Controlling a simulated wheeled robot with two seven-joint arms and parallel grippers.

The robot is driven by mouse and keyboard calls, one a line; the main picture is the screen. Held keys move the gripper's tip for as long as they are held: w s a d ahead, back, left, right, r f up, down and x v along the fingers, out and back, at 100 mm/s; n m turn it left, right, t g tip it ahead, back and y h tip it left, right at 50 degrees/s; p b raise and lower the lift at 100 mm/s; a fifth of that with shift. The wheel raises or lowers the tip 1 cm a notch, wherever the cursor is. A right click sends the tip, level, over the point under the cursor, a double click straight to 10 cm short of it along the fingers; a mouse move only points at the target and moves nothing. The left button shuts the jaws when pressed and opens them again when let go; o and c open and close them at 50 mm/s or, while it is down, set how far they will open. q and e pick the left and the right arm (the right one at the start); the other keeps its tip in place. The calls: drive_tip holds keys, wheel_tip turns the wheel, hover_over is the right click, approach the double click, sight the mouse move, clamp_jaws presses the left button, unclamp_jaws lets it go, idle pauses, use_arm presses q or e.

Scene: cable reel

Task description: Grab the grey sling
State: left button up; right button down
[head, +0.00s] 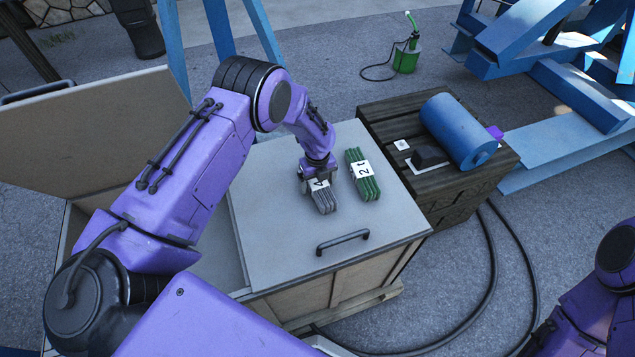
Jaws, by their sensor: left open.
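The grey sling (324,199) is a folded bundle with a white tag marked 4. It lies on the closed lid of a crate (285,225). My left gripper (318,179) is right over the far end of the grey sling and hides part of it. The gripper is open; whether its fingers touch the sling I cannot tell.
A dark wooden box (445,190) stands right of the crate, with a blue cylinder (458,130) and a small black block (430,157) on it. A raised lid panel (90,130) stands at left. A black hose (492,270) lies on the floor. The lid's front has a handle (342,241).

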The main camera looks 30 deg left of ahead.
use_arm(q)
drive_tip(key=c, duration=1.4)
drive_tip(key=shift+c, duration=0.8)
drive_tip(key=shift+r, duration=0.2)
